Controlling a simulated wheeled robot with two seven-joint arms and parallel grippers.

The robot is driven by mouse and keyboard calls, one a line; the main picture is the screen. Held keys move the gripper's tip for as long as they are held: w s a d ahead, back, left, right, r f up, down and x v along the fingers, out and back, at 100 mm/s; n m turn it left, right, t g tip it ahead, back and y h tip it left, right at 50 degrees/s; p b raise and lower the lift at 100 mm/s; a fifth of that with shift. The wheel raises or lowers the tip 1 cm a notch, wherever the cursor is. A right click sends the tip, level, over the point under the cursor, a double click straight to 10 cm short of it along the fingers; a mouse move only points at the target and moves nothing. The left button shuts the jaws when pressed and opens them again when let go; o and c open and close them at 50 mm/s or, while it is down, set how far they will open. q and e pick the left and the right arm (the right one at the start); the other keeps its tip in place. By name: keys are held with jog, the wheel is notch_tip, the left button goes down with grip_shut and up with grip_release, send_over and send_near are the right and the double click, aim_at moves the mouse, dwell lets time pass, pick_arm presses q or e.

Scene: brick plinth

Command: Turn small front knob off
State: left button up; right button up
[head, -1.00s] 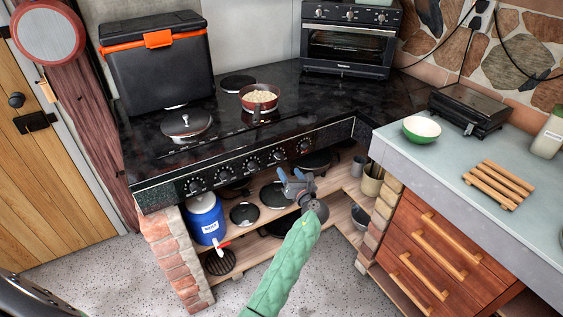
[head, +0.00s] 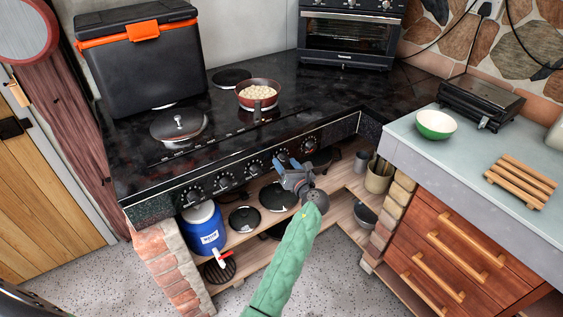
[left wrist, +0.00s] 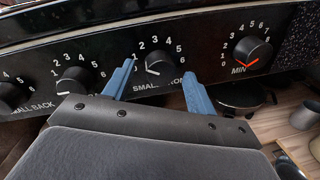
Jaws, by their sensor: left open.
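The small front knob (left wrist: 158,62) is a round black knob on the stove's front panel, with numbers around it and a partly covered "SMALL FRONT" label below. A white mark shows at its lower left; its exact setting is hard to read. In the head view this knob (head: 281,156) is partly hidden behind the gripper. My left gripper (left wrist: 160,68) is open, with one blue finger on each side of the knob; it also shows before the panel in the head view (head: 288,163). I cannot tell whether the fingers touch the knob. My right gripper is not in view.
A neighbouring knob (left wrist: 75,80) is close on the left, and a knob with a red mark (left wrist: 253,50) is on the right. A pan of pale food (head: 259,96) and a lidded pot (head: 178,125) stand on the stove. A shelf with lids (head: 278,196) lies below.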

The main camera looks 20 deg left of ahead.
pick_arm(q)
jog(key=shift+r, duration=0.1)
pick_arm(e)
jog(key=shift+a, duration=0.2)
pick_arm(q)
jog(key=c, duration=1)
jog(key=shift+n+b, duration=0.5)
jog(key=shift+n, duration=0.2)
jog(key=n+b, duration=0.2)
jog(key=n, duration=0.1)
jog(key=shift+w+f+y, duration=0.1)
jog(key=shift+f+y, duration=0.1)
jog(key=shift+y, duration=0.1)
jog(key=shift+r+n+b, duration=0.1)
jog(key=shift+n+b, duration=0.5)
jog(key=shift+n, duration=0.4)
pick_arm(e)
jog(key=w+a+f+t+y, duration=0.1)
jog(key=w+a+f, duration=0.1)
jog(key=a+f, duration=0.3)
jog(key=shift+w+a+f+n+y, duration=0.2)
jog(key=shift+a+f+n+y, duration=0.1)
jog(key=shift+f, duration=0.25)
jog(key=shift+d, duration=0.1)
